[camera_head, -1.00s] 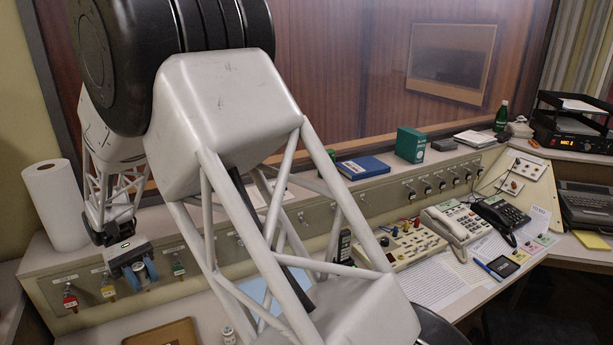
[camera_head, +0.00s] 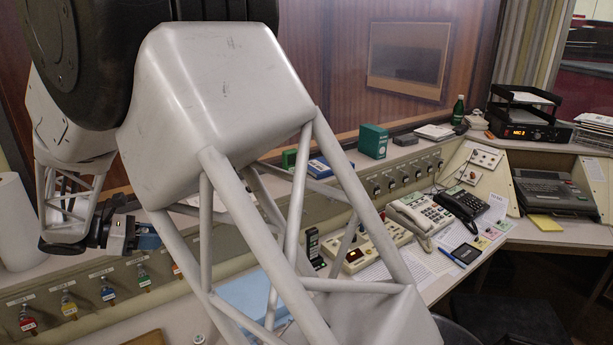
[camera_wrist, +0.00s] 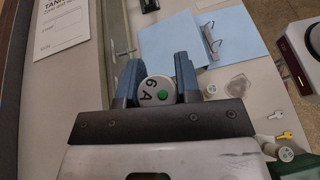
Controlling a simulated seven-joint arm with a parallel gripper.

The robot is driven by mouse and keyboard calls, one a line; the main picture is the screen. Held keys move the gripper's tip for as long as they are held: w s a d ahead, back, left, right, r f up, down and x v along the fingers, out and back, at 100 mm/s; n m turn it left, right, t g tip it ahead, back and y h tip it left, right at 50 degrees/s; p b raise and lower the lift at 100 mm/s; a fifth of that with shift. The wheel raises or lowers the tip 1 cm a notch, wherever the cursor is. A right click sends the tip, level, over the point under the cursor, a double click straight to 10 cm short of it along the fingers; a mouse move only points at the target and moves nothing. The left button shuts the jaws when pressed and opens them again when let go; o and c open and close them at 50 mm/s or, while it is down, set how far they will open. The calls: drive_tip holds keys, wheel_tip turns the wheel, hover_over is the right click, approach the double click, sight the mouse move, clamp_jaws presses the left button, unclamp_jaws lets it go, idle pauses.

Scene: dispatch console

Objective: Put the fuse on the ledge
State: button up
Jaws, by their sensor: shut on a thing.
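The fuse (camera_wrist: 157,91) shows in the wrist view as a round white end marked "6 A" with a green dot. My gripper (camera_wrist: 158,72) is shut on it, with one blue finger on each side. In the head view my gripper (camera_head: 148,238) is at the left, turned sideways with its blue fingers toward the right. The fuse is not clearly visible there. The ledge (camera_head: 78,262) is the long pale shelf above the switch panel. My gripper appears close to it, but the gap cannot be told.
A paper towel roll (camera_head: 14,225) stands on the ledge at the left. Key switches (camera_head: 68,305) line the panel below. In the wrist view a blue folder (camera_wrist: 172,40) lies on the desk.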

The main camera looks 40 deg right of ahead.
drive_tip(key=w+d+r+n+t, duration=0.5)
drive_tip(key=w+r+n+t, duration=0.1)
drive_tip(key=w+t, duration=0.1)
drive_tip(key=shift+y, duration=0.4)
drive_tip(key=shift+a+f, duration=0.15)
drive_tip(key=shift+f, duration=1.05)
drive_tip(key=shift+a+f, duration=0.1)
drive_tip(key=shift+f, duration=1.1)
drive_tip(key=shift+w, duration=0.15)
drive_tip(key=w, duration=0.5)
drive_tip(key=w+a+f, duration=0.1)
drive_tip(key=w, duration=0.9)
drive_tip(key=shift+a+f, duration=0.15)
drive_tip(key=shift+f, duration=0.05)
drive_tip(key=shift+w, duration=0.4)
drive_tip(key=shift+f, duration=1.8)
drive_tip(key=shift+f, duration=0.1)
